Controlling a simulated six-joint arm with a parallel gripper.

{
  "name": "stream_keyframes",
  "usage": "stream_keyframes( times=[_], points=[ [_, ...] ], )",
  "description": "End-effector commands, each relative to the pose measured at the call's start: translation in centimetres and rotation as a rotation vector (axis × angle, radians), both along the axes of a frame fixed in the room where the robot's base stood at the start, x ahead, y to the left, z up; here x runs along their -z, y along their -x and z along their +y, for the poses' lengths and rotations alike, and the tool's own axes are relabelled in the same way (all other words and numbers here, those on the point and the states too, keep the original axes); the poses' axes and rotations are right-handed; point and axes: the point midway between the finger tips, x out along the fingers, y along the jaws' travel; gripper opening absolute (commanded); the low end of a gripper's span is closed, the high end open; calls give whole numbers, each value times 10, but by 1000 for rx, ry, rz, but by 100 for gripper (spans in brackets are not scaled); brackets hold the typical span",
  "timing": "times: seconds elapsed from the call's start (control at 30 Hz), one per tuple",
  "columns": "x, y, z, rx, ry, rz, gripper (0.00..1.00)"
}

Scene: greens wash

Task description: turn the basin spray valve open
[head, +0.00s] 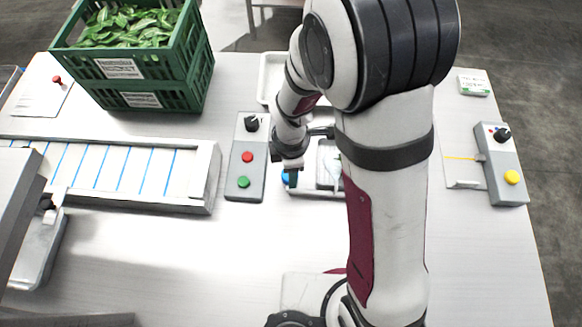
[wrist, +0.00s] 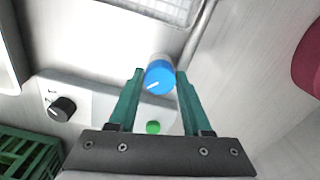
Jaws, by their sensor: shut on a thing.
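The basin spray valve is a blue round knob (wrist: 159,78) with a short white line, which points to the lower left in the wrist view. My gripper (wrist: 160,86) has its two teal fingers on either side of the knob, shut on it. In the head view a bit of the blue knob (head: 285,179) shows beside my gripper (head: 292,177), at the front left of the pale basin (head: 301,193). My arm hides much of the basin. No spray can be made out.
A grey control box (head: 246,166) with a black dial and red and green buttons stands just left of my gripper. A striped conveyor (head: 110,172) lies further left. A green crate (head: 195,85) of leaves is at the back left. Another control box (head: 500,165) stands right.

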Motion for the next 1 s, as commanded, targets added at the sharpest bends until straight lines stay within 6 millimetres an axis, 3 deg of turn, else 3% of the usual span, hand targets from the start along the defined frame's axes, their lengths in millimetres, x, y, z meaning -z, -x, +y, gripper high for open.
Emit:
stream_keyframes(
  times=[0.2, 0.23, 0.4, 0.67, 0.77, 0.87, 1.0],
  points=[
    [0, 0, 0, -2, 0, -1, 0],
    [0, 0, 0, -2, 0, -1, 53],
    [0, 0, 0, -1, 0, -1, 79],
    [-1, 0, 0, 0, 0, -1, 79],
    [-11, -1, 0, 0, -1, -4, 79],
    [-35, -2, 1, 0, -3, -8, 79],
    [-81, -2, 1, 1, -4, -9, 79]
  ],
)
